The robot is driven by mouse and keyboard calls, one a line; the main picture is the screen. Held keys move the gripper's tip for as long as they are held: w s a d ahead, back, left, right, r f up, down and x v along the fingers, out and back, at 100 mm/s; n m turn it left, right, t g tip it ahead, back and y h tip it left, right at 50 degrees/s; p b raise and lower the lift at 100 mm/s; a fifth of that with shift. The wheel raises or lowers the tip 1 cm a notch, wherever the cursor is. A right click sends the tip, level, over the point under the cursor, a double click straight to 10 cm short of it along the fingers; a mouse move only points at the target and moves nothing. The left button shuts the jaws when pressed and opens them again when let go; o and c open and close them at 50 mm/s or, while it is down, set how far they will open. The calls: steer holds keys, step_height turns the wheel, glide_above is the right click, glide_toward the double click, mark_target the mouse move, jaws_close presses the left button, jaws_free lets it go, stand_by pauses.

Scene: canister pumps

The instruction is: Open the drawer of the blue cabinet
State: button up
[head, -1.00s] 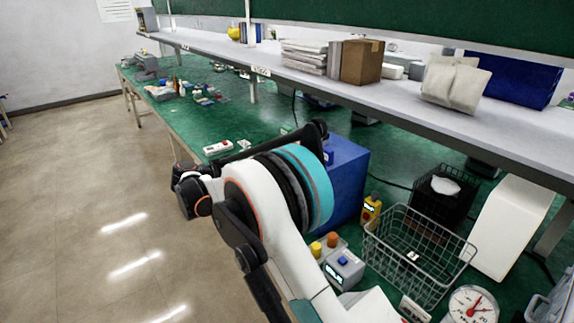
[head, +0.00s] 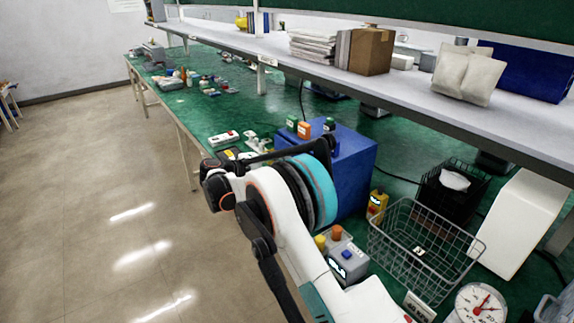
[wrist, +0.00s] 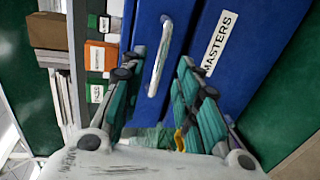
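The blue cabinet (head: 350,180) stands on the green bench behind my arm; its front is hidden in the head view. In the wrist view its blue front (wrist: 222,85) fills the middle, turned sideways, with a white label reading MASTERS (wrist: 220,42). A pale bar handle (wrist: 159,60) is on the drawer panel (wrist: 150,22) left of the label. My gripper (wrist: 160,65) is open, its green-sided fingers either side of the handle in the picture. I cannot tell whether they touch it. No clear opening of the drawer shows.
Small labelled green and orange boxes (head: 304,130) stand on the cabinet top. A wire basket (head: 420,250), a grey button box (head: 346,264) and a yellow device (head: 377,204) are right of my arm. A shelf (head: 400,93) runs above the bench. The floor (head: 100,210) at left is clear.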

steer(key=shift+x, duration=1.6)
jaws_close()
steer(key=f+v, duration=0.2)
steer(key=v, duration=1)
steer(key=shift+s+a+f+b, duration=0.2)
steer(key=shift+s+a+b, duration=0.1)
steer(key=shift+a+b, duration=0.15)
jaws_free()
